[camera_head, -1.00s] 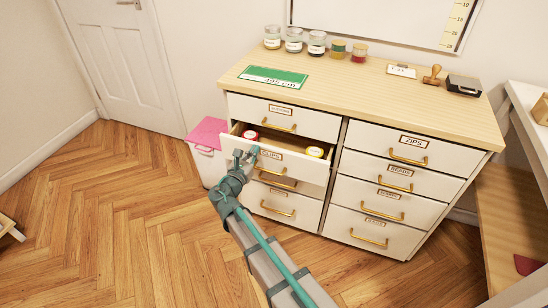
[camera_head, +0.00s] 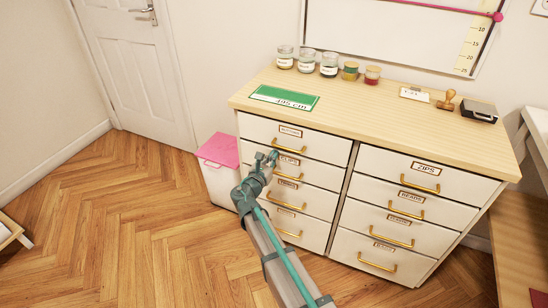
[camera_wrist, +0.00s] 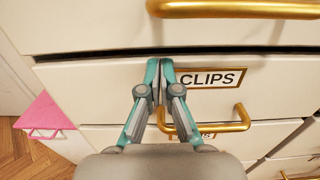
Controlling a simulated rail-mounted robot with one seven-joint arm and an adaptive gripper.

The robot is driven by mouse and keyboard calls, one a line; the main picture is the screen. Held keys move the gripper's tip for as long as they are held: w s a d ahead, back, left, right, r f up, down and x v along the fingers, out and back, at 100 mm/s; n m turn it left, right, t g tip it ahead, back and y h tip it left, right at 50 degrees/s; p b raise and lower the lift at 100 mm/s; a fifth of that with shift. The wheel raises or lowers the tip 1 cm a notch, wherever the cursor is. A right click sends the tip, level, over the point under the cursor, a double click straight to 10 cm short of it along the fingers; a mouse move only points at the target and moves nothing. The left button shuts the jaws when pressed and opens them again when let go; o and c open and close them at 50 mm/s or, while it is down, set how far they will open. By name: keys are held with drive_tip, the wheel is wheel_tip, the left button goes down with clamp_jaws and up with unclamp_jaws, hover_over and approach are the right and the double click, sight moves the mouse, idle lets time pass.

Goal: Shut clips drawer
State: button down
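The clips drawer (camera_head: 310,170) is the second one down in the left column of the white cabinet. Its front looks flush with the drawers around it. Its label reads CLIPS in the wrist view (camera_wrist: 212,78), with a brass handle (camera_wrist: 238,118) below the label. My gripper (camera_head: 267,155) is at the left part of this drawer's front. In the wrist view the two teal fingertips (camera_wrist: 160,65) are together with nothing between them, just left of the label, at or very near the drawer front.
The drawer above, with its brass handle (camera_wrist: 235,10), and the ZIPS drawer (camera_head: 425,172) are shut. A pink-lidded white bin (camera_head: 218,150) stands left of the cabinet. Jars (camera_head: 329,64) and a green mat (camera_head: 284,97) lie on the wooden top (camera_head: 380,110).

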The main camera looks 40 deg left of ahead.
drive_tip(key=shift+w+a+r, duration=0.15)
drive_tip(key=shift+a+r, duration=0.05)
drive_tip(key=v, duration=1.4)
drive_tip(key=shift+d+f, duration=0.25)
drive_tip(key=d+f+m+g+h, duration=0.85)
drive_tip(key=d+f+m, duration=0.95)
drive_tip(key=d+f, duration=0.65)
drive_tip(key=s+d+f+m+g+h, duration=0.15)
drive_tip(key=d+f+m+g, duration=0.25)
drive_tip(key=d, duration=0.6)
drive_tip(key=s+d+f+m+g, duration=0.3)
drive_tip(key=d+f+m, duration=0.1)
drive_tip(key=d, duration=0.5)
drive_tip(key=s+d+f+m+g+y, duration=0.3)
drive_tip(key=s+d+m+g, duration=0.25)
drive_tip(key=s+d, duration=0.45)
drive_tip(key=s+d+f+m+g+y, duration=0.2)
drive_tip(key=s+d+f+m+g, duration=0.2)
drive_tip(key=s+d+m, duration=0.5)
wheel_tip(320, 180, up, 15)
drive_tip(key=d+n+p, duration=0.2)
drive_tip(key=p, duration=1.3)
drive_tip(key=shift+t+p, duration=0.35)
drive_tip(key=shift+t, duration=0.05)
